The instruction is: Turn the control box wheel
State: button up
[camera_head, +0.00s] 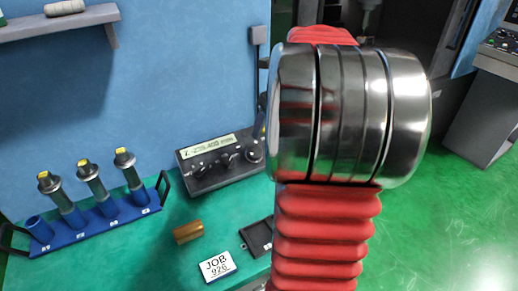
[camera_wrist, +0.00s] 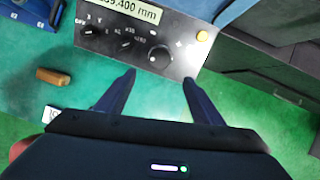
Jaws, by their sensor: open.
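The control box (camera_head: 220,161) is a dark grey box on the green bench, with a lit display along its top edge. In the wrist view the control box (camera_wrist: 140,36) shows a display reading that ends in "9.400 mm", several small knobs and a yellow button. Its wheel (camera_wrist: 160,56) is a larger round black knob on the right part of the panel. My gripper (camera_wrist: 158,76) is open, with its two dark fingers apart. In the picture the wheel lies just beyond and between the fingertips, with nothing held. The head view hides my gripper behind my arm.
A blue rack (camera_head: 88,228) with several yellow-topped holders stands at the left. A brass-coloured block (camera_head: 188,232), a JOB 926 card (camera_head: 217,267) and a dark tray (camera_head: 257,238) lie on the bench. A shelf (camera_head: 60,22) is on the wall. A machine stands behind my arm.

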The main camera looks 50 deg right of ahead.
aim_at(257, 151)
jog(key=x, duration=1.3)
jog(key=shift+f, duration=0.35)
jog(key=c, duration=1)
jog(key=shift+d, duration=0.3)
jog(key=shift+a, duration=0.15)
jog(key=shift+c, duration=0.2)
